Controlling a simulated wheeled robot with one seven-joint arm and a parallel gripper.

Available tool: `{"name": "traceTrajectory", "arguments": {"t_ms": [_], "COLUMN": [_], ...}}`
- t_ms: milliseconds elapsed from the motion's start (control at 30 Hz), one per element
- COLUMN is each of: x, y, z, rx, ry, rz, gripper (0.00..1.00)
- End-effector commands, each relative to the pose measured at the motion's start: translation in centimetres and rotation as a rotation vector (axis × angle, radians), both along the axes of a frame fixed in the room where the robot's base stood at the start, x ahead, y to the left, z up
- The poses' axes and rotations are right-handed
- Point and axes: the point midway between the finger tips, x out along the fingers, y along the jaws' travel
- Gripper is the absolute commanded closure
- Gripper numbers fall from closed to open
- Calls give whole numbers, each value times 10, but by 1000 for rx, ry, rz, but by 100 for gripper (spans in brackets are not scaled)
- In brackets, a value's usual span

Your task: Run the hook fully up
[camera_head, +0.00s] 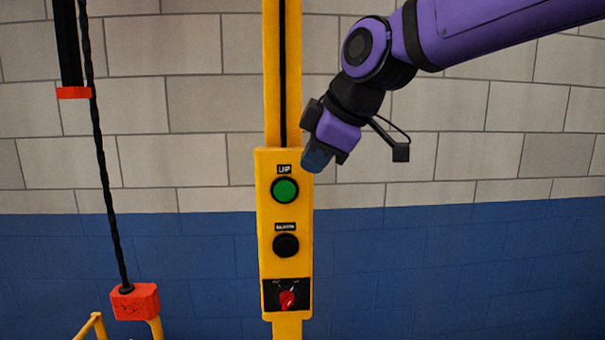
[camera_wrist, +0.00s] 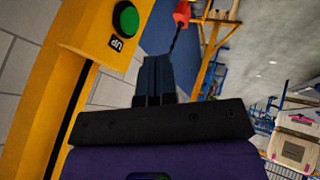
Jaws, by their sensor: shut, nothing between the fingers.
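The yellow control panel (camera_head: 263,215) stands upright in the middle of the head view. Its green button (camera_head: 285,190) sits under a label reading UP. Below it are a black button (camera_head: 286,245) and a red rotary switch (camera_head: 287,299). My gripper (camera_head: 315,160) is shut and empty, just up and right of the green button, apart from it in the picture. In the wrist view my gripper (camera_wrist: 155,62) points past the green button (camera_wrist: 126,19), which shows to its upper left. A red block (camera_head: 135,301) hangs on a dark twisted line at the left; I cannot see a hook shape clearly.
A yellow post (camera_head: 271,70) rises above the panel. A dark bar with a red end (camera_head: 73,92) hangs at the upper left. A yellow rail (camera_head: 88,327) is at the lower left. Behind is a grey and blue block wall (camera_head: 440,260). The wall area right of the panel is clear.

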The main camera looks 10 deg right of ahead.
Motion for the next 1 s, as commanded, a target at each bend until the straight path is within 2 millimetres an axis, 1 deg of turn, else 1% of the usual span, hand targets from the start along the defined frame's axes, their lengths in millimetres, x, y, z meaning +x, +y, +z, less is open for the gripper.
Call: {"name": "traceTrajectory", "arguments": {"t_ms": [533,600,700,833,1000], "x": [45,57,70,79,84], "y": [35,34,34,34,33], "z": [-78,-75,-74,-74,-74], "rx": [-2,0,0,1,1], "ry": [5,1,1,0,0], "rz": [0,-2,-1,0,0], "gripper": [100,100,100,100,100]}}
